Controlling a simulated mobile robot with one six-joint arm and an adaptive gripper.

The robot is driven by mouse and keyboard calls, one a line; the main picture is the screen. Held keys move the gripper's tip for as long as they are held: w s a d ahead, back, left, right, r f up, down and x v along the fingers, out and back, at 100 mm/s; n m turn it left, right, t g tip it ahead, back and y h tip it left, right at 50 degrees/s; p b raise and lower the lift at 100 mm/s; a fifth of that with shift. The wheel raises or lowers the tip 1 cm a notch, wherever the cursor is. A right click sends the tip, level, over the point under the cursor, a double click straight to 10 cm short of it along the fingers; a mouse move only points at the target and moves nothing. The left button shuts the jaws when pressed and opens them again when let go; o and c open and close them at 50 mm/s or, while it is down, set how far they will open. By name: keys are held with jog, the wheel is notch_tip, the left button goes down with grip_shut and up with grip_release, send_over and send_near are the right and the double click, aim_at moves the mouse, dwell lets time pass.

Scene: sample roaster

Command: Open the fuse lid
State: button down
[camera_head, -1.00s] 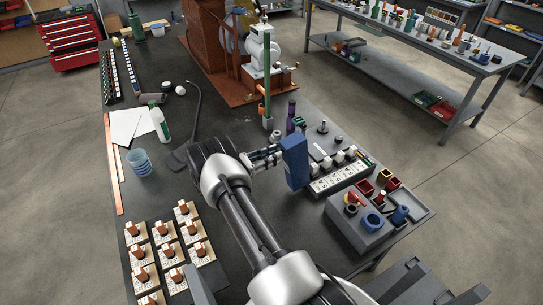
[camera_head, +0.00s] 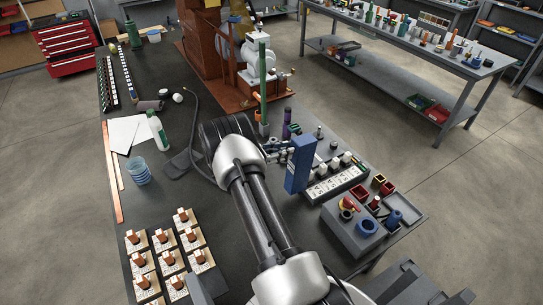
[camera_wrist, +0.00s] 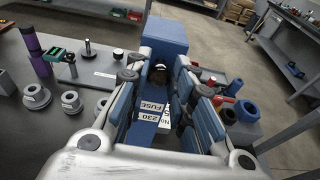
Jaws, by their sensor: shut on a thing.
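The blue fuse lid (camera_head: 300,163) stands upright as a tall block over the right side of the bench, beside a white-labelled strip. In the wrist view the blue lid (camera_wrist: 165,38) rises beyond my fingertips. White labels reading "230 FUSE" (camera_wrist: 154,116) show below it, between the fingers. My gripper (camera_head: 283,153) is at the left side of the lid in the head view. In the wrist view my gripper (camera_wrist: 158,72) is shut on a part of the lid, with a dark rounded piece between the fingers. The exact contact is partly hidden.
A white-labelled strip with pale knobs (camera_head: 334,185) lies right of the lid. A grey box with a red knob (camera_head: 347,203) and a blue ring (camera_head: 368,227) stands nearer the front right. A green rod (camera_head: 263,85) stands behind. Wooden blocks (camera_head: 170,260) fill the front left.

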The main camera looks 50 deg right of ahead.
jog(key=shift+s+d+r, duration=0.15)
jog(key=shift+d, duration=0.3)
jog(key=shift+s+d+r, duration=0.15)
jog(key=shift+d, duration=0.25)
jog(key=shift+d+r+b, duration=0.25)
jog(key=shift+d+b, duration=0.05)
jog(key=shift+d, duration=0.15)
jog(key=c, duration=1.4)
grip_release()
jog(key=shift+s, duration=0.1)
jog(key=v, duration=1.2)
